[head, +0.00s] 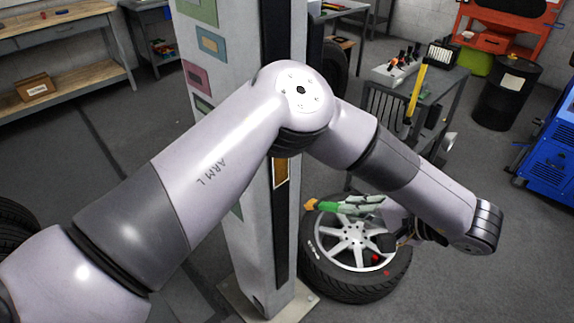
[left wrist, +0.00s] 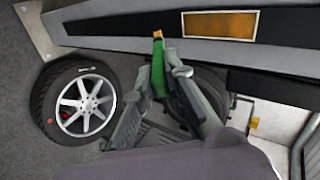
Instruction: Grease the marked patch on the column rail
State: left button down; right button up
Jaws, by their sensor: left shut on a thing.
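The marked patch is a brown-orange rectangle with a pale border (head: 280,172) on the dark rail (head: 283,235) of the column (head: 247,215). It also shows whole in the left wrist view (left wrist: 220,24). My left gripper (head: 352,206) is shut on a green brush-like tool with an orange tip (head: 326,207). In the left wrist view the tool (left wrist: 157,78) points toward the rail. Its tip is apart from the patch in the picture, to the left of it. In the head view the tip is to the right of and below the patch. My right gripper is out of view.
A wheel with a tyre (head: 318,268) lies on the floor beside the column, below my left gripper. A grey cart (head: 455,88) with tools stands behind my arm. A black drum (head: 506,95) and a blue machine (head: 550,150) stand right. Floor at lower right is clear.

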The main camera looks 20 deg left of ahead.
aim_at(326, 204)
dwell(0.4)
pick_arm(q)
jog(key=shift+w+a, duration=0.45)
jog(key=shift+a, duration=0.7)
jog(key=shift+w+a, duration=0.5)
jog(key=shift+a, duration=0.65)
jog(key=shift+w+a, duration=0.45)
jog(key=shift+a, duration=0.7)
jog(key=shift+w+a+p, duration=0.3)
jog(key=shift+a, duration=0.4)
jog(key=shift+r, duration=0.1)
jog(key=shift+s+d+r+p, duration=0.1)
jog(key=shift+r+p, duration=1.3)
jog(key=shift+r, duration=0.45)
jog(key=shift+r+p, duration=2.7)
jog(key=shift+r, duration=0.95)
jog(key=shift+f+b, duration=3.8)
jog(key=shift+f, duration=1.85)
